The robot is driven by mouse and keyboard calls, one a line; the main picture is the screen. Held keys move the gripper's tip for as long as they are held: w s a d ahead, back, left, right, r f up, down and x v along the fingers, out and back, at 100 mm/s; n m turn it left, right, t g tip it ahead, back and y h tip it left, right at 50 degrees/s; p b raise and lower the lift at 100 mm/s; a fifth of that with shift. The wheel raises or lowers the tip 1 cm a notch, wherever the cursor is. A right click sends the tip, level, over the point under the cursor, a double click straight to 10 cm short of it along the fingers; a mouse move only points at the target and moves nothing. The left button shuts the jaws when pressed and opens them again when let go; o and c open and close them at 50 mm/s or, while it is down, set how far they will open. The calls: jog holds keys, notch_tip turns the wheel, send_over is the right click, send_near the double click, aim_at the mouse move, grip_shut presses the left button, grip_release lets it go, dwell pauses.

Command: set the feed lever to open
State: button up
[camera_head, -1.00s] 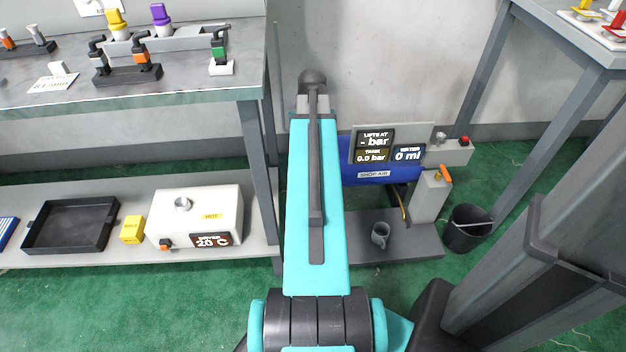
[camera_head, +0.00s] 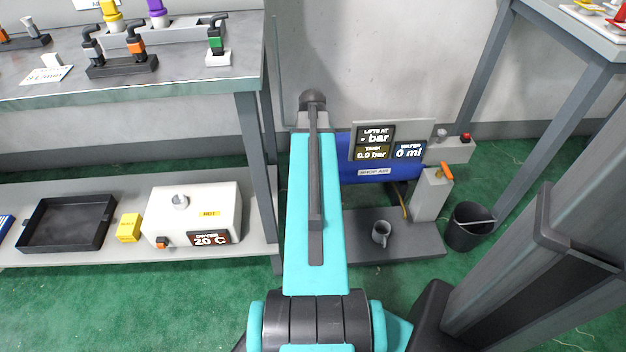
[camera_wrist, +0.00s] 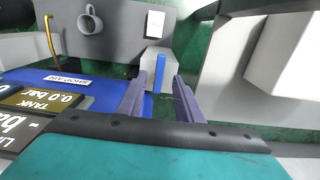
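A blue lever (camera_wrist: 160,72) stands upright in the wrist view in front of a pale grey block (camera_wrist: 158,59). My gripper (camera_wrist: 162,88) is open, its two grey-purple fingers apart with the blue lever showing between them, nearer the left finger. I cannot tell whether a finger touches it. In the head view my arm hides this lever and the gripper. An orange lever (camera_head: 446,171) sits on a grey post (camera_head: 431,195) right of the blue tank (camera_head: 362,171). No label shows which lever is the feed lever.
A display panel (camera_head: 391,142) reads tank 0.0 bar and water 0 ml. A grey mug (camera_head: 381,234) stands on the low base plate (camera_head: 420,248). A dark bucket (camera_head: 468,228) stands to the right. A bench and shelf (camera_head: 262,225) with a white dryer (camera_head: 190,214) are at left.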

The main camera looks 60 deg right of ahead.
jog(key=shift+f+b, duration=0.8)
jog(key=shift+f, duration=2.2)
grip_shut()
